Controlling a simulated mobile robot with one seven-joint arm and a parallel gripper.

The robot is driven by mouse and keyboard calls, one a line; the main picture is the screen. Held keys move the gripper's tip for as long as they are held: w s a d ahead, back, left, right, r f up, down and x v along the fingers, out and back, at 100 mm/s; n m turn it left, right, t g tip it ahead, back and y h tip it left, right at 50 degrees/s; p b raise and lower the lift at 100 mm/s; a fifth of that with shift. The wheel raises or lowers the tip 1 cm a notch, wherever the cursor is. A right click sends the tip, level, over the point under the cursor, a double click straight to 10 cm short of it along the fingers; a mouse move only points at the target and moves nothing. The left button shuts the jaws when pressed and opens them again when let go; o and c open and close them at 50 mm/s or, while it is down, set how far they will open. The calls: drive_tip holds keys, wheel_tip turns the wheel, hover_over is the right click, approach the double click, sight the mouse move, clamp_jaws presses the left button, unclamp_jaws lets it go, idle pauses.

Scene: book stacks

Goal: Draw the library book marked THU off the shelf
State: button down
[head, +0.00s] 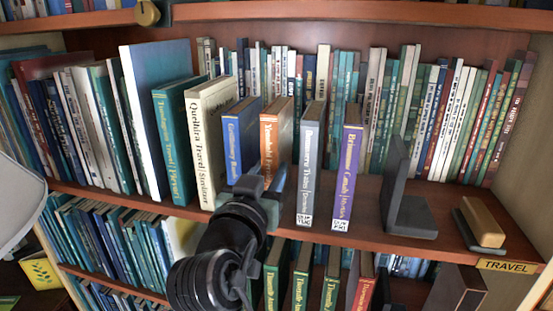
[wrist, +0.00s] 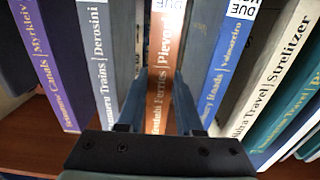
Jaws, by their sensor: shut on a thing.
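My gripper (head: 262,186) is at the lower front of the orange book (head: 272,140), among the upright books on the middle shelf. In the wrist view my gripper (wrist: 162,108) has a finger on each side of the orange book (wrist: 164,60) and is shut on it. The orange book stands upright. Its lower label is hidden by my gripper in the head view and cut off in the wrist view. No THU mark can be read for certain. The blue book (head: 240,138) stands close on its left, and the grey book (head: 310,160) on its right with a gap.
The purple book (head: 347,170) stands right of the grey one, then a dark bookend (head: 411,215). Cream (head: 210,140) and teal (head: 174,150) books stand at left. A back row fills the shelf's rear. Free shelf board (head: 450,232) shows at right, near the TRAVEL sign (head: 507,266).

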drive_tip(key=shift+r, duration=0.5)
drive_tip(key=v, duration=1.7)
drive_tip(key=shift+b, duration=0.4)
